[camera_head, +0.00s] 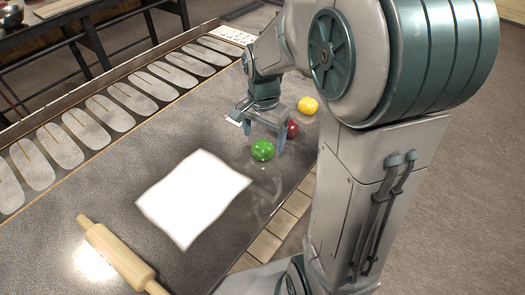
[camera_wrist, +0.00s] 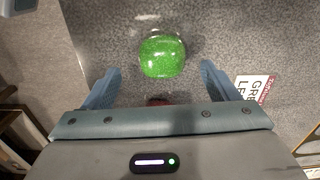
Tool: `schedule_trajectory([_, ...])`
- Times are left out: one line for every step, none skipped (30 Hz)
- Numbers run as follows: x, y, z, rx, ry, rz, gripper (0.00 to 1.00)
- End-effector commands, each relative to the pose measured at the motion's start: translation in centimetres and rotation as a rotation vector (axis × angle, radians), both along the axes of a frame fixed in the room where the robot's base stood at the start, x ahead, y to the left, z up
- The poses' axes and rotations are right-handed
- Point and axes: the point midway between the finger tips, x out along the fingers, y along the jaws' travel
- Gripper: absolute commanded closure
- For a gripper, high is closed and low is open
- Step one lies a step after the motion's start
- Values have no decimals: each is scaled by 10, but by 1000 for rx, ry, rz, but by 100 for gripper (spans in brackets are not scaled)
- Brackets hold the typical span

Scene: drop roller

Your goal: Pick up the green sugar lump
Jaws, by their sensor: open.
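The green sugar lump (camera_head: 263,150) is a round, shiny ball on the dark speckled counter. In the wrist view the green lump (camera_wrist: 162,55) lies ahead of the fingertips, roughly centred between them. My gripper (camera_head: 265,138) is open and points down at the counter, close beside the green lump. In the wrist view both fingers of my gripper (camera_wrist: 158,75) are spread, with nothing gripped. A red ball (camera_head: 292,129) sits just behind the gripper, and its edge (camera_wrist: 158,102) shows at the gripper's body in the wrist view.
A yellow ball (camera_head: 308,105) lies farther back. A white sheet (camera_head: 193,198) lies left of the green lump, and a rolling pin (camera_head: 118,257) is at the front left. A printed card (camera_wrist: 256,91) lies near one finger. The counter edge is close on the right.

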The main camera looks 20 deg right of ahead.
Motion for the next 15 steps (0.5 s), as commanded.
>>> schedule_trajectory([0, 1, -7, 1, 6, 0, 19])
schedule_trajectory([0, 1, -11, 0, 8, 0, 19])
schedule_trajectory([1, 1, -17, 0, 6, 0, 19])
schedule_trajectory([1, 2, -22, 0, 6, 0, 19])
schedule_trajectory([1, 2, -26, 1, 7, 0, 19])
schedule_trajectory([1, 2, -32, 1, 6, 0, 19])
schedule_trajectory([1, 2, -36, 1, 6, 0, 19])
schedule_trajectory([2, 2, -39, 1, 6, 0, 19])
schedule_trajectory([2, 2, -42, 0, 3, 0, 19])
schedule_trajectory([2, 2, -44, 0, 3, 0, 19])
schedule_trajectory([2, 2, -45, 0, 3, 0, 19])
schedule_trajectory([2, 2, -46, 0, 1, 0, 19])
schedule_trajectory([2, 2, -46, 0, 1, 0, 19])
schedule_trajectory([2, 2, -46, 1, 1, 0, 19])
schedule_trajectory([2, 2, -46, 1, 1, 0, 19])
